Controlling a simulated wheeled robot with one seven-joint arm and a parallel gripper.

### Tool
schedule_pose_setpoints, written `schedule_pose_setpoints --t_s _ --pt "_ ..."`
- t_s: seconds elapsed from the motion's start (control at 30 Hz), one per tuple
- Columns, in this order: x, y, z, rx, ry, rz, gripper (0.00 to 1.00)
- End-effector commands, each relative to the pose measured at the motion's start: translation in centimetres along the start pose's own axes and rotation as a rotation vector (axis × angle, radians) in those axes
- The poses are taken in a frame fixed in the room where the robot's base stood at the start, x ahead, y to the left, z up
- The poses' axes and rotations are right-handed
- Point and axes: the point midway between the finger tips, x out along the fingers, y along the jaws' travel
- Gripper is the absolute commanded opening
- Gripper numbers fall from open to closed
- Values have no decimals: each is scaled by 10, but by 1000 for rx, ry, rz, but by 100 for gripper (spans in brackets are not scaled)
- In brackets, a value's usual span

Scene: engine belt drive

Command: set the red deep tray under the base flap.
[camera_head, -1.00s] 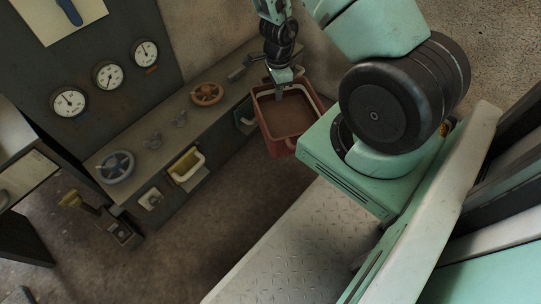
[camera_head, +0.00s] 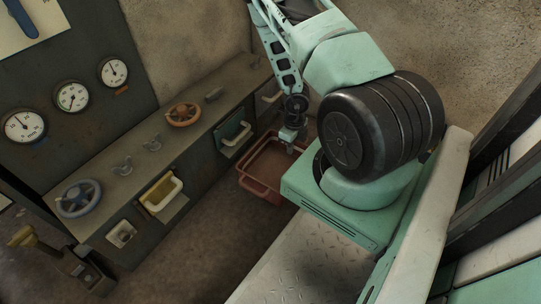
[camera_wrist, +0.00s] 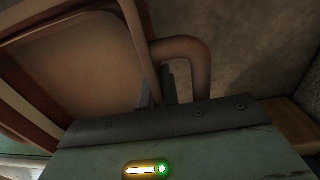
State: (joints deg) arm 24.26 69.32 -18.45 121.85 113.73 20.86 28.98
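The red deep tray (camera_head: 262,186) is an open, brownish-red box with a handle at its near end. It hangs or rests low, right of the cabinet front in the head view; I cannot tell whether it touches the floor. My gripper (camera_head: 290,139) is at its far right rim. In the wrist view the tray (camera_wrist: 80,62) fills the left, and my gripper's dark fingers (camera_wrist: 157,92) are at its curved handle (camera_wrist: 188,47), apparently closed on it. A green flap (camera_head: 232,131) with a pale bar is on the cabinet front; I cannot tell if it is the base flap.
The long cabinet (camera_head: 130,167) carries an orange handwheel (camera_head: 184,114) and a blue handwheel (camera_head: 79,198). A yellow flap with a white-rimmed bin (camera_head: 161,192) sticks out of its front. Dark floor (camera_head: 195,255) lies clear before it. My own treadplate base is at lower right.

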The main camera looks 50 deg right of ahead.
Motion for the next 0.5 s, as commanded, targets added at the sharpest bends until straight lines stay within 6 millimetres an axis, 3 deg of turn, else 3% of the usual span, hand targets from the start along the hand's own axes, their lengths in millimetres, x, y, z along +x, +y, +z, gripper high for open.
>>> schedule_pose_setpoints --t_s 0.03,0.2,0.33,0.5 --pt "19 -1 0 0 1 0 0" --pt "51 -2 2 0 -1 1 0" --pt "42 -3 32 -1 -8 -3 0" --pt "41 -1 44 -1 0 4 0"
